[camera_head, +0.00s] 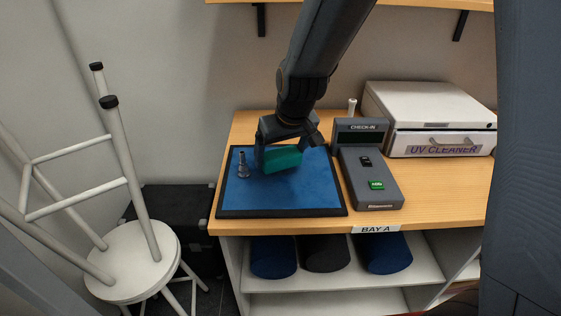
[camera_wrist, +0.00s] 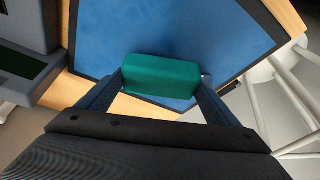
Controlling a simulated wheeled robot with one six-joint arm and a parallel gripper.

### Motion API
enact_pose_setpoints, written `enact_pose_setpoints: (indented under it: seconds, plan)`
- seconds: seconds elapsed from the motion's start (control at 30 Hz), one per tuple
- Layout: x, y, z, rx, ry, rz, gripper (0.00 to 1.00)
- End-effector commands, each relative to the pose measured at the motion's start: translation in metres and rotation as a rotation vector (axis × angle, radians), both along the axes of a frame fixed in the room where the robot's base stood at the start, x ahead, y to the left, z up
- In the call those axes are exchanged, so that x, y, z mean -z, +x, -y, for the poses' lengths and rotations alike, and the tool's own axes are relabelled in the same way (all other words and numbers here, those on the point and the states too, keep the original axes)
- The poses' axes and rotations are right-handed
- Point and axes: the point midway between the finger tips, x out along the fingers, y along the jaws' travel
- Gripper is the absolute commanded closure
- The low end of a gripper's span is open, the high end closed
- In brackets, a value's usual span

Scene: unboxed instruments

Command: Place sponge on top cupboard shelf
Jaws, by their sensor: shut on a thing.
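The sponge is a green block (camera_head: 284,158) over the blue mat (camera_head: 270,196) on the wooden bench. My gripper (camera_head: 282,160) is shut on it from above. In the wrist view the sponge (camera_wrist: 160,76) sits between the two fingers. I cannot tell whether the sponge touches the mat or is just above it. The cupboard under the bench has an upper shelf (camera_head: 415,270) with dark rolls on it and a lower shelf (camera_head: 330,302).
A small metal piece (camera_head: 243,166) stands on the mat left of the sponge. The check-in device (camera_head: 368,180) is just right of the mat, with the UV cleaner (camera_head: 430,118) behind. A wall shelf (camera_head: 390,3) is above.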

Motion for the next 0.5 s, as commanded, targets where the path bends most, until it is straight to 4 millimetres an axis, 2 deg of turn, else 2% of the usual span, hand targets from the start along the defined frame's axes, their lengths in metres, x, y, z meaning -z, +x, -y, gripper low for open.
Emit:
enact_pose_setpoints:
  seconds: [0.1,0.2,0.5]
  plan:
    - [0.019,-0.001,0.000,0.001,-0.001,-0.004,0.36]
    - [0.029,-0.001,0.000,0.000,-0.001,-0.002,0.36]
    - [0.031,0.000,0.000,0.000,-0.001,0.000,0.36]
